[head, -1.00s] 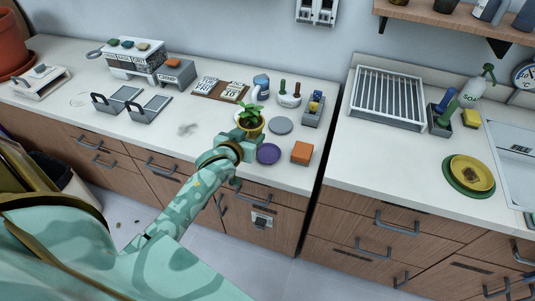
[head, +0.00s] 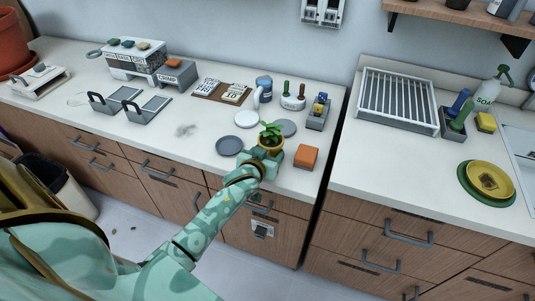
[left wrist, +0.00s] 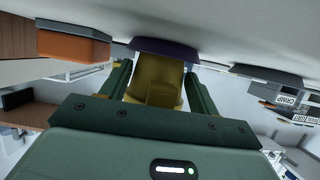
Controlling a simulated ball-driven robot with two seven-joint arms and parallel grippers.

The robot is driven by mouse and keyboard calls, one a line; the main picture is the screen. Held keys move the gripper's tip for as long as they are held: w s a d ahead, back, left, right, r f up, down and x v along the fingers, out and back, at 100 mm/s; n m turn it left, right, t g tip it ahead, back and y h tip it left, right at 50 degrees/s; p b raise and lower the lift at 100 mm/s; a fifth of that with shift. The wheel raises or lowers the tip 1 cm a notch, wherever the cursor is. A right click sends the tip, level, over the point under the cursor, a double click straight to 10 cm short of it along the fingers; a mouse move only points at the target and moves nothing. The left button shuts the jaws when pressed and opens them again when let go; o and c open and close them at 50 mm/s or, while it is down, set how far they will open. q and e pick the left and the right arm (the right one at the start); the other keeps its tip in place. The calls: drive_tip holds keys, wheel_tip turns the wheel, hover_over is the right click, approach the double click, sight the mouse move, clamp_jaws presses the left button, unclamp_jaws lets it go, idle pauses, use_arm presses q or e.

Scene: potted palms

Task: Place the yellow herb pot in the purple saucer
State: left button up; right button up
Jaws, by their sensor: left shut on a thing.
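My left gripper (head: 264,165) is shut on the yellow herb pot (head: 271,145), which carries a green leafy plant and looks upright. The pot also shows between the fingers in the left wrist view (left wrist: 155,76). The purple saucer (left wrist: 166,46) shows in the left wrist view, where the counter is at the top of the picture, right at the pot's base. I cannot tell whether pot and saucer touch. In the head view the saucer is hidden by the pot and gripper. My right gripper is not in view.
An orange block (head: 306,157) stands just right of the gripper. A dark grey saucer (head: 229,145), a white saucer (head: 246,118) and a grey saucer (head: 286,127) lie around the pot. A gap in the counter runs further right.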

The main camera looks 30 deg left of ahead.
use_arm(q)
drive_tip(key=o, duration=1)
drive_tip(key=shift+f, duration=0.15)
drive_tip(key=shift+s+r, duration=0.1)
drive_tip(key=shift+r, duration=0.2)
drive_tip(key=p+v, duration=0.4)
drive_tip(key=v, duration=0.6)
drive_tip(key=s+d+f+m+g+h, duration=0.1)
drive_tip(key=s+d+f+m+g, duration=0.15)
drive_tip(key=s+f, duration=0.65)
drive_tip(key=s+d+f+m+g+h, duration=0.1)
drive_tip(key=s+d+f+g, duration=0.3)
drive_tip(key=f, duration=1)
drive_tip(key=s+f+m+g, duration=0.1)
drive_tip(key=s+f, duration=0.3)
drive_tip(key=s, duration=0.6)
drive_tip(key=s+f+m+g, duration=0.1)
drive_tip(key=s+f+g, duration=0.2)
drive_tip(key=s, duration=0.8)
drive_tip(key=s+f+m+g+h, duration=0.1)
drive_tip(key=s+f+g, duration=0.1)
drive_tip(key=s+f, duration=0.5)
drive_tip(key=shift+s+a, duration=0.2)
drive_tip(key=shift+s, duration=0.7)
drive_tip(key=shift+s+a, duration=0.2)
drive_tip(key=shift+s, duration=0.75)
